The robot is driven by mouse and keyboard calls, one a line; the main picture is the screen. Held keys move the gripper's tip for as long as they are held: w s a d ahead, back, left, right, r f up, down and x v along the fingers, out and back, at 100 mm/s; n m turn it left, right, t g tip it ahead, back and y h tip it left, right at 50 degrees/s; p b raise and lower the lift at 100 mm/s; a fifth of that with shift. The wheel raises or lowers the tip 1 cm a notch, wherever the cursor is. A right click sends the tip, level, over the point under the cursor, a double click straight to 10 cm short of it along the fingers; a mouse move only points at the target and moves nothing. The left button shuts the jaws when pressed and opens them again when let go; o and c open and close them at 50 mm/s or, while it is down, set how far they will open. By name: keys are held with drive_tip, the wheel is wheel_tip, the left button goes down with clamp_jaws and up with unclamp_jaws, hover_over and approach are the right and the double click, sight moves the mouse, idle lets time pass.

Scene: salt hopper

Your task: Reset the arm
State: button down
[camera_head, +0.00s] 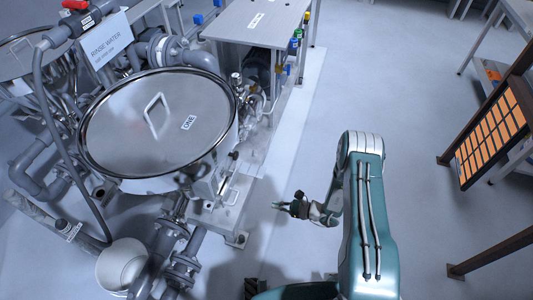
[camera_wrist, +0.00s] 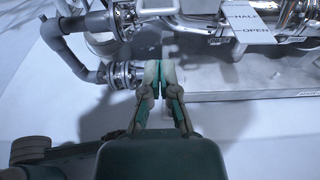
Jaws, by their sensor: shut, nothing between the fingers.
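My gripper (camera_head: 281,206) shows in the head view at the end of my green arm, low above the pale floor and to the right of the hopper. In the wrist view my gripper (camera_wrist: 159,66) has its two fingers together, with nothing between them. The fingertips point toward the pipework and the grey base frame of the hopper. They look apart from it, but the exact distance cannot be told.
A round steel hopper (camera_head: 205,105) with a lid marked "ONE" stands at left among grey pipes. A white bucket (camera_head: 112,272) is at lower left. A steel table (camera_head: 250,30) is at the back. An orange rack (camera_head: 490,140) stands at right. The floor (camera_head: 350,90) between is clear.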

wheel_tip(320, 180, up, 30)
drive_tip(key=s+f+n+g+h, duration=0.1)
drive_tip(key=s+n+g+h, duration=0.25)
drive_tip(key=n+g, duration=0.65)
drive_tip(key=s+d+r+n+t+h, duration=0.5)
drive_tip(key=s+r, duration=0.3)
drive_tip(key=r, duration=0.2)
drive_tip(key=s+d+r+n+t+h, duration=0.4)
drive_tip(key=s+r+n+t+h, duration=0.1)
drive_tip(key=s+r, duration=0.4)
drive_tip(key=shift+d+r+n+h, duration=0.4)
drive_tip(key=shift+r+n+h, duration=0.3)
drive_tip(key=shift+n, duration=0.3)
